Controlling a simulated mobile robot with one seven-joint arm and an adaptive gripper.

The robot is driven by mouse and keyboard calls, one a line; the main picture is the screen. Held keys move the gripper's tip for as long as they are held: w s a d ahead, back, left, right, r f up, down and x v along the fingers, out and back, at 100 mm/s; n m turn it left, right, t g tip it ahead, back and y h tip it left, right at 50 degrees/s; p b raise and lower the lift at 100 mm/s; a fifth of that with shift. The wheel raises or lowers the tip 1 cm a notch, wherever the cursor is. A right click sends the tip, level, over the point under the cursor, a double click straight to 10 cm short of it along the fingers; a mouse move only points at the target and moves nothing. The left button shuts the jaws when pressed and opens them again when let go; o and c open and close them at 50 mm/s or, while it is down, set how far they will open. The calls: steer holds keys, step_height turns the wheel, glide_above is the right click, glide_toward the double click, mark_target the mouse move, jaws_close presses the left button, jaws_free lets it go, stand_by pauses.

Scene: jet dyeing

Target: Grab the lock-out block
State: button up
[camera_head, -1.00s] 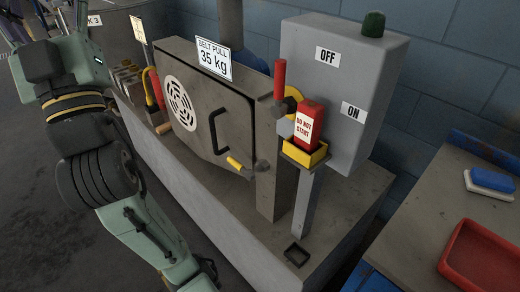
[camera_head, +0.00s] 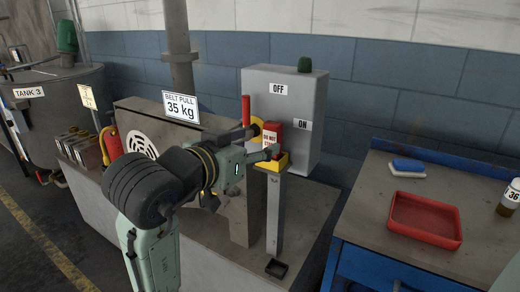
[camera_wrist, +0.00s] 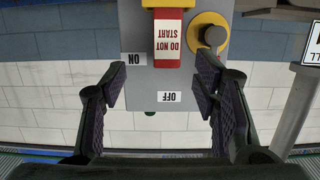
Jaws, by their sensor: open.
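The lock-out block is a red block with a white "DO NOT START" label (camera_head: 272,139). It stands upright in a yellow holder (camera_head: 284,163) on a grey post, in front of the grey switch box. In the wrist view the block (camera_wrist: 168,40) appears upside down at upper middle, with a bit of the yellow holder (camera_wrist: 168,3) at the top edge. My gripper (camera_wrist: 161,74) is open and empty. Its dark ridged fingers show left and right of the block, with clear gaps on both sides. In the head view my gripper (camera_head: 262,156) is at the block's left and partly covers it.
The grey switch box (camera_head: 305,98) carries "OFF" and "ON" labels. A red-handled lever (camera_head: 246,110) and a yellow ring with a dark knob (camera_wrist: 213,34) are close beside the block. A bench with a red tray (camera_head: 424,220) stands at right.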

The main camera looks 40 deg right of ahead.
mark_target(270, 135)
steer(key=x, duration=0.4)
steer(key=shift+w+d+p, duration=0.2)
steer(key=shift+d+p, duration=0.1)
steer(key=shift+d, duration=0.05)
steer(key=shift+w+p+x, duration=0.25)
steer(key=shift+p+x, duration=0.15)
steer(key=shift+x, duration=0.9)
steer(key=shift+w+p+x, duration=0.2)
steer(key=shift+p+x, duration=0.2)
steer(key=shift+x, duration=0.9)
steer(key=shift+a+r, duration=0.15)
steer(key=shift+c, duration=0.5)
jaws_close()
